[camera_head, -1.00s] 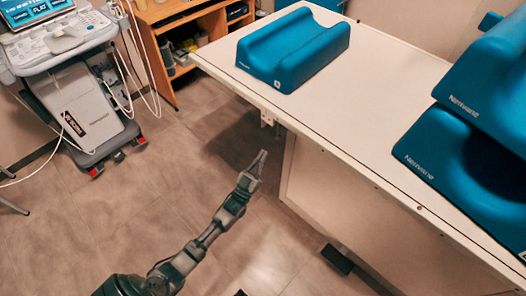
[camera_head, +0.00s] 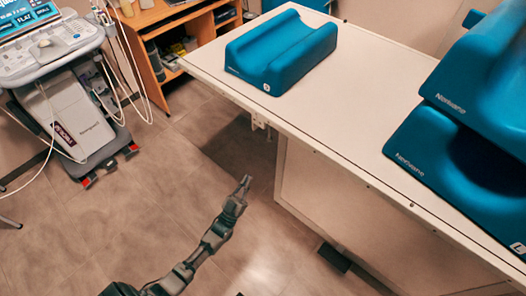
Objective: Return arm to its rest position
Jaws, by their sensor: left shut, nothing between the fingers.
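My left arm (camera_head: 213,240) comes in from the bottom left and reaches up over the floor. My left gripper (camera_head: 245,183) is at its end, shut and empty, its fingers pointing up and slightly right. It is left of the white table's (camera_head: 345,160) side and appears clear of it. My right gripper is not in view.
A blue cushion with a trough (camera_head: 280,55) lies on the table's far end. More blue cushions (camera_head: 425,150) are stacked at the right. An ultrasound cart (camera_head: 75,125) stands at left, a wooden shelf (camera_head: 150,60) behind. The floor (camera_head: 120,220) between is open.

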